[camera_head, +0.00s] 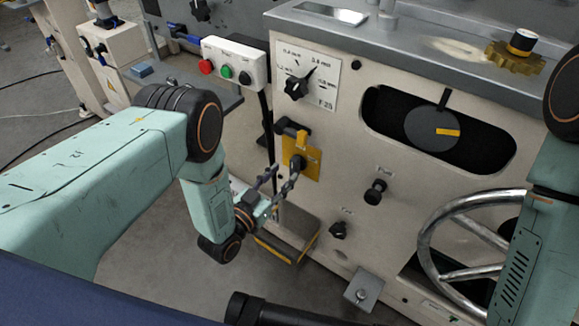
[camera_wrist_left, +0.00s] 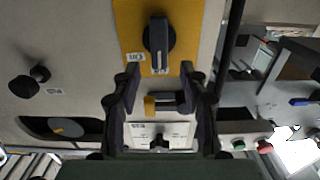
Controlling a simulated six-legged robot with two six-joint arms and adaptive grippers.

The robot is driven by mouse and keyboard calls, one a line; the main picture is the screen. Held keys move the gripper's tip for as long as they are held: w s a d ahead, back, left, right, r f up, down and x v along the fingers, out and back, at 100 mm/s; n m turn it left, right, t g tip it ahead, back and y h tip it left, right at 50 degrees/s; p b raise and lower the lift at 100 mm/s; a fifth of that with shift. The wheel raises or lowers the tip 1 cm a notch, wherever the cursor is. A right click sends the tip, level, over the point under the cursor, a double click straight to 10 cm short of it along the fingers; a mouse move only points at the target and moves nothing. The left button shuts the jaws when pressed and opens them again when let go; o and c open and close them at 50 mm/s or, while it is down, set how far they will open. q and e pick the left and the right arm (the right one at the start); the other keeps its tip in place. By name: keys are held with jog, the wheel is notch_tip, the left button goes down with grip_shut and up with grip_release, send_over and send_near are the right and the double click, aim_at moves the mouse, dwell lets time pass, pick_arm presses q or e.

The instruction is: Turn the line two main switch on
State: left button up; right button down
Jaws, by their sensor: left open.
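The main switch is a black rotary knob (camera_head: 298,162) on a yellow plate (camera_head: 314,170) on the cream machine front. In the left wrist view, the knob (camera_wrist_left: 158,38) stands upright in the picture on the yellow plate (camera_wrist_left: 190,15), with small labels beside and below it; their text is too small to read. My left gripper (camera_head: 284,171) is open and empty, just in front of the plate's lower left. In the left wrist view its fingertips (camera_wrist_left: 160,74) are spread to either side of the knob's lower end, apart from it. My right gripper is out of view.
A black bar with a yellow piece (camera_head: 291,127) sticks out above the plate. A selector dial (camera_head: 297,87), push-button box (camera_head: 233,65), two small black knobs (camera_head: 375,192) (camera_head: 339,230) and a handwheel (camera_head: 430,235) are nearby. A yellow-edged pedal (camera_head: 277,251) lies below.

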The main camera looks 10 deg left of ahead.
aim_at(292, 165)
pick_arm(q)
jog(key=b+x, duration=0.1)
jog(key=x, duration=0.2)
jog(key=shift+w+d+f, duration=0.2)
jog(key=shift+w+d, duration=0.05)
jog(key=shift+w, duration=0.05)
jog(key=shift+w+d+r, duration=0.15)
jog(key=shift+w, duration=0.25)
grip_shut()
